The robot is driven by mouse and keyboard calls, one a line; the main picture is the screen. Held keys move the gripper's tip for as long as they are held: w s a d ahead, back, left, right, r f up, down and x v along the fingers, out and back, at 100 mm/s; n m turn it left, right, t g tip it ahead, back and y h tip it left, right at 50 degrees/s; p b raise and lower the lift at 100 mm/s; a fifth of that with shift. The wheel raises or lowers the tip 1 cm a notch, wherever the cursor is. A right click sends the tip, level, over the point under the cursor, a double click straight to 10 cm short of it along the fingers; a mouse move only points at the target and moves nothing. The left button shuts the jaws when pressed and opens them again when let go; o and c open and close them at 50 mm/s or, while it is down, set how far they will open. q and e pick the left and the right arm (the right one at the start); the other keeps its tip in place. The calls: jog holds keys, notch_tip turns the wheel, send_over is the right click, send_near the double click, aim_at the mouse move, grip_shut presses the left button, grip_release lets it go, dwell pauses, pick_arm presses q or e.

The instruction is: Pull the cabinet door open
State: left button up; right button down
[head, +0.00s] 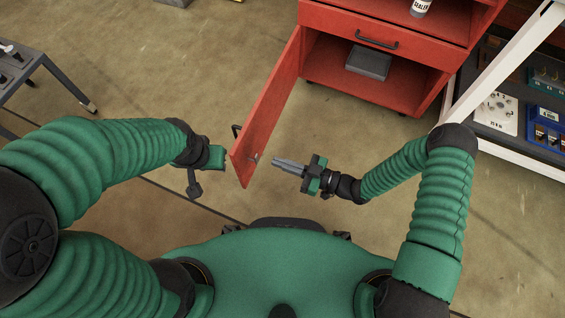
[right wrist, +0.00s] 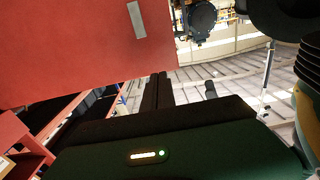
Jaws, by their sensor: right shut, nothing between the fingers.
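The red cabinet door (head: 268,108) stands wide open in the head view, swung out toward me from the cabinet's left side. Its dark handle (head: 236,130) is on the outer, left face near the free edge. My right gripper (head: 275,161) is shut and empty, on the door's inner side, its tips pointing left close to the free end; contact cannot be told. In the right wrist view, the shut fingers (right wrist: 158,92) lie below the red panel (right wrist: 80,50), which bears a grey strip. My left gripper (head: 215,158) is left of the door's outer face; its fingers are unclear.
The red cabinet (head: 423,98) has an open compartment with a grey box (head: 368,62) inside and a shut drawer (head: 370,22) above. A white-framed shelf (head: 510,155) stands at the right. A grey table (head: 45,62) is at the far left. Floor between is clear.

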jog(key=b+x, duration=0.4)
jog(key=x, duration=0.6)
jog(key=shift+a+f, duration=0.1)
